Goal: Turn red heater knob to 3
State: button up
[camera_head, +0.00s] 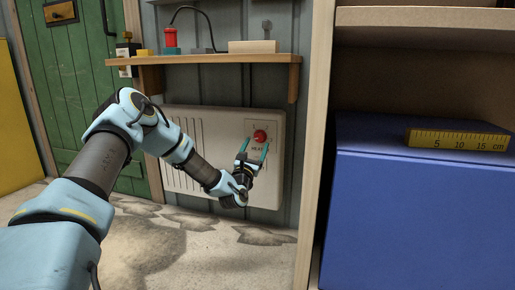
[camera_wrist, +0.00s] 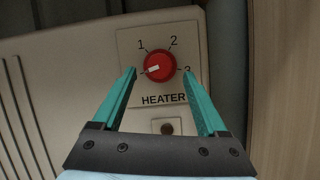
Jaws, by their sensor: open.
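The red heater knob (camera_wrist: 159,66) sits on a plate (camera_wrist: 191,46) marked 1, 2, 3 and HEATER. Its white pointer mark is on the left part of the knob, aimed left and slightly down, below the 1. In the head view the knob (camera_head: 260,136) is at the upper right of the white heater (camera_head: 219,119). My gripper (camera_wrist: 157,73) is open, with one teal finger to the left of the knob and one to the right. Gaps show between fingers and knob in the wrist view. The right fingertip is close to the 3. I cannot tell the depth gap.
A wooden shelf (camera_head: 205,59) with small items is above the heater. A wooden post (camera_head: 316,130) stands to its right, then a blue box (camera_head: 420,215) with a yellow ruler (camera_head: 457,139). A green door (camera_head: 80,100) is at left. A small dark round feature (camera_wrist: 167,129) is below the knob.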

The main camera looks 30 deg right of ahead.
aim_at(259, 137)
jog(key=shift+b+x, duration=0.3)
jog(key=shift+x, duration=0.95)
jog(key=shift+c, duration=0.4)
grip_shut()
